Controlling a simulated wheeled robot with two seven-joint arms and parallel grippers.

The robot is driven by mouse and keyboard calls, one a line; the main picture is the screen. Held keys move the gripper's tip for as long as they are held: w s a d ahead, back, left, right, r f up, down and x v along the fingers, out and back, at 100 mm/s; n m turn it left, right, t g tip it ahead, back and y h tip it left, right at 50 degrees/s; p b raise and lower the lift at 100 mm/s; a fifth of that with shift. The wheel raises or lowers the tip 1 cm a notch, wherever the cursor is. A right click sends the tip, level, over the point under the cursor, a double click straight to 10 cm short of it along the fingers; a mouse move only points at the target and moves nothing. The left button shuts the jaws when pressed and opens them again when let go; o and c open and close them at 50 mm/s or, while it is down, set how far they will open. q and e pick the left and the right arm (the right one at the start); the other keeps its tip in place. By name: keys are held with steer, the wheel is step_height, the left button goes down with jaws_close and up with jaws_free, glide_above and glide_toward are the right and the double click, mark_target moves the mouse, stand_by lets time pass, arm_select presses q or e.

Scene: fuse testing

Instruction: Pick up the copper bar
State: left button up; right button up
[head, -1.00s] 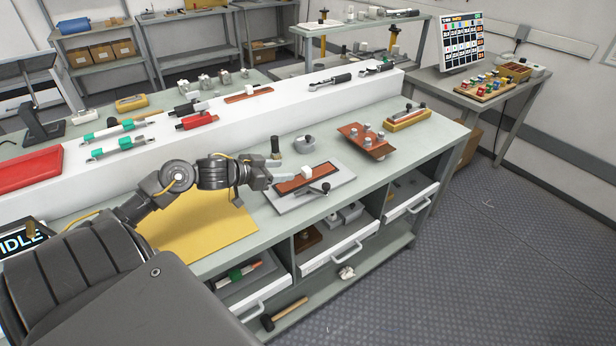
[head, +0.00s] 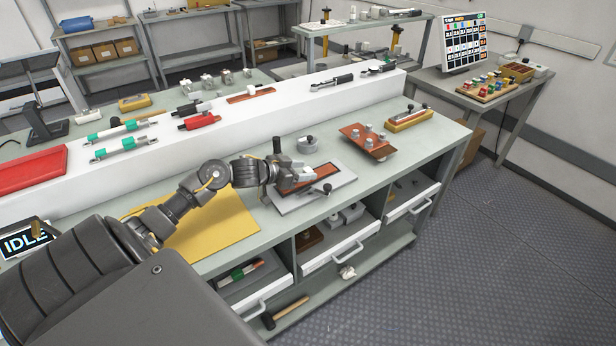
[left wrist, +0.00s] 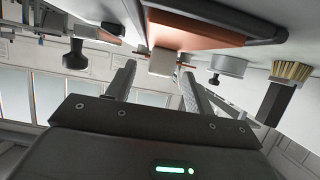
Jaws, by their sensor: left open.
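The copper bar (head: 322,177) lies flat on a grey plate fixture (head: 344,181) near the bench's front edge; its left end is hidden by my gripper. It shows as a reddish-brown slab in the left wrist view (left wrist: 195,32). My right gripper is not seen.
A black-knobbed lever (head: 326,189) stands at the fixture's front. A brush (left wrist: 290,75) and a round grey part (head: 307,145) are close behind. A copper plate with several knobs (head: 355,134) lies to the right. A yellow mat (head: 225,225) lies to the left.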

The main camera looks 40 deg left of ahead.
arm_select(q)
steer(key=shift+c, duration=0.2)
jaws_close()
steer(key=shift+r, duration=0.1)
steer(key=shift+r, duration=0.55)
step_height(320, 180, up, 2)
steer(key=shift+r+b, duration=0.15)
steer(key=shift+b, duration=0.15)
steer(key=s+d+r, duration=0.2)
steer(key=s+r, duration=0.2)
steer(key=s, duration=0.2)
steer(key=s+d+r, duration=0.2)
steer(key=s+r, duration=0.3)
steer(key=s, duration=0.2)
steer(key=shift+d+r+p, duration=0.25)
steer(key=shift+d+p, duration=0.1)
steer(key=shift+d, duration=0.05)
